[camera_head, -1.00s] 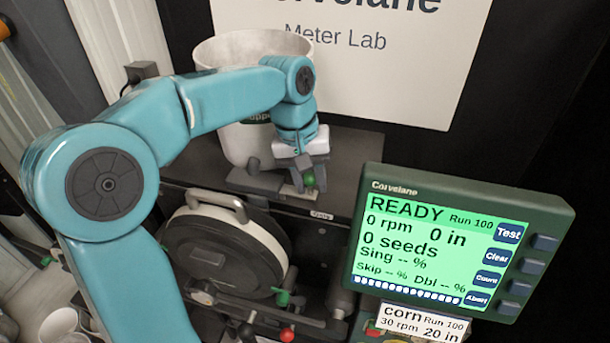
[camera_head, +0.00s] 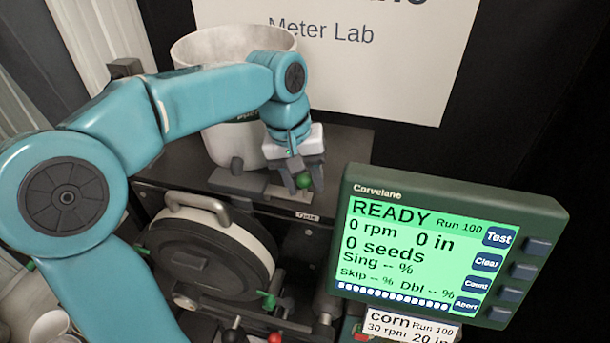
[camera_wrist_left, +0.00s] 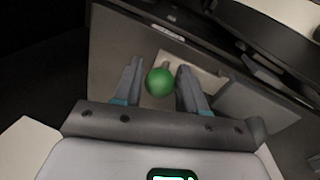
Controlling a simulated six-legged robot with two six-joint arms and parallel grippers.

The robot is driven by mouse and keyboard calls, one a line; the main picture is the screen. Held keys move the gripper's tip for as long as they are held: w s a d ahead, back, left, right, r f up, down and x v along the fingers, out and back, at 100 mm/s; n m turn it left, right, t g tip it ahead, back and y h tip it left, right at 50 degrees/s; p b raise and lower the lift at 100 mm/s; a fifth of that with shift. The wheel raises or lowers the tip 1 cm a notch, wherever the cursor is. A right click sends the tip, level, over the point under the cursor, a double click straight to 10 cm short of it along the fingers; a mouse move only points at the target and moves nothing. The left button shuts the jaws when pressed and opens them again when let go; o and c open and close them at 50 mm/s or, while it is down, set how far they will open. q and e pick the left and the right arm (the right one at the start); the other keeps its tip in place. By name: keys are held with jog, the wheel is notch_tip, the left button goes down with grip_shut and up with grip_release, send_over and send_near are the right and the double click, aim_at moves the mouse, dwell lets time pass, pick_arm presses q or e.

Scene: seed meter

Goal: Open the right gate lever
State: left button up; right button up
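The right gate lever shows as a green ball knob (camera_head: 303,181) at the right end of the grey gate plate below the hopper. My left gripper (camera_head: 304,177) reaches down over it from above. In the left wrist view, the green knob (camera_wrist_left: 159,82) sits between the two fingertips (camera_wrist_left: 160,84), with thin dark gaps seeming to show on both sides. The fingers look open around it. The lever's stem is mostly hidden by the knob and fingers. My right gripper is not in view.
The white hopper (camera_head: 230,140) stands behind the gripper. The round meter housing (camera_head: 205,255) is below left. The green-cased display (camera_head: 425,250), reading READY, stands close on the right. A dark-knobbed lever (camera_head: 237,166) is left of the green knob.

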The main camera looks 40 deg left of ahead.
aim_at(287, 195)
pick_arm(q)
notch_tip(287, 195, up, 16)
jog(key=s+a+p, duration=0.1)
jog(key=s+a, duration=0.1)
jog(key=shift+a, duration=0.2)
jog(key=shift+w, duration=0.1)
jog(key=shift+s, duration=0.2)
